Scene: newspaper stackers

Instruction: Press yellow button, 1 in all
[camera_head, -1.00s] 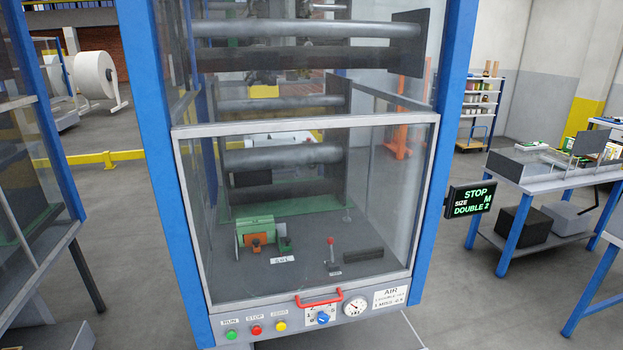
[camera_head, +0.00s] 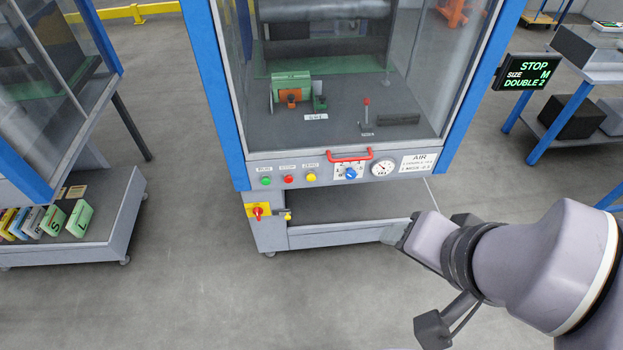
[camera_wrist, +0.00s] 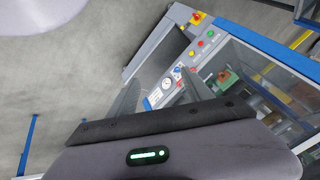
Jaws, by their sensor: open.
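The yellow button (camera_head: 311,177) is on the machine's front control strip, right of the red button (camera_head: 288,179) and the green button (camera_head: 266,181). In the wrist view the yellow button (camera_wrist: 191,54) shows beyond my fingers, below the red one in the slanted row. My gripper (camera_head: 396,232) is at the lower right in the head view, in front of the machine and apart from the button. In the wrist view my gripper (camera_wrist: 162,78) has its two fingers spread with nothing between them.
Beside the yellow button are a blue knob (camera_head: 351,173), a red handle (camera_head: 350,155) and a gauge (camera_head: 382,169). A red switch on a yellow plate (camera_head: 258,211) sits lower left. Floor in front is clear.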

